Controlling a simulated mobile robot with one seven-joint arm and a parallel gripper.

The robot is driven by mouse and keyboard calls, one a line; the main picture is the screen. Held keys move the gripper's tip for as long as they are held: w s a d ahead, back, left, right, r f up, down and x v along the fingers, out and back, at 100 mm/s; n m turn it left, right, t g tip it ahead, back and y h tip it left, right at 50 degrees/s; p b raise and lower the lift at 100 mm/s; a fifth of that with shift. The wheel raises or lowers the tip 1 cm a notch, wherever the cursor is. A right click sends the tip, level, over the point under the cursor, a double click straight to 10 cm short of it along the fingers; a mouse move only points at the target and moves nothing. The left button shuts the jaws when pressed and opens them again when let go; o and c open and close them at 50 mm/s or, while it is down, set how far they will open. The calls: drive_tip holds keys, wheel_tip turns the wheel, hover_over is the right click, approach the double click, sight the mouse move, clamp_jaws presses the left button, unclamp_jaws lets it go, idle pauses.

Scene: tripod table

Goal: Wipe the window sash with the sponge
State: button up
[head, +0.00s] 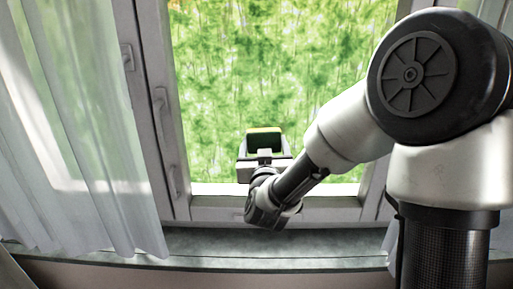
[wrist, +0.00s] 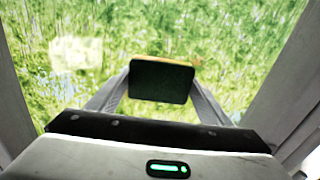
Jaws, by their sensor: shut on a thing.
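My gripper (head: 264,152) is shut on the sponge (head: 264,141), a block with a dark green face and a thin yellow-orange edge. In the wrist view the sponge (wrist: 161,80) sits between the two fingertips, its dark face toward the camera. The window sash (head: 160,120) has a pale grey frame around a glass pane. The gripper and sponge are in front of the lower part of the pane, above the bottom rail (head: 225,205). Whether the sponge touches the glass cannot be told. Sash sides also show in the wrist view (wrist: 292,85).
A sheer white curtain (head: 75,130) hangs at the left and overlaps the frame. Handles (head: 172,181) stick out on the left frame. A grey sill (head: 230,245) runs below the window and its visible part is bare. Green foliage shows outside.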

sight(291, 138)
drive_tip(key=shift+s+d+b, duration=0.2)
drive_tip(key=shift+d+b, duration=1.1)
drive_tip(key=shift+d, duration=2.55)
drive_tip(key=shift+w+b, duration=0.1)
drive_tip(key=shift+b, duration=0.4)
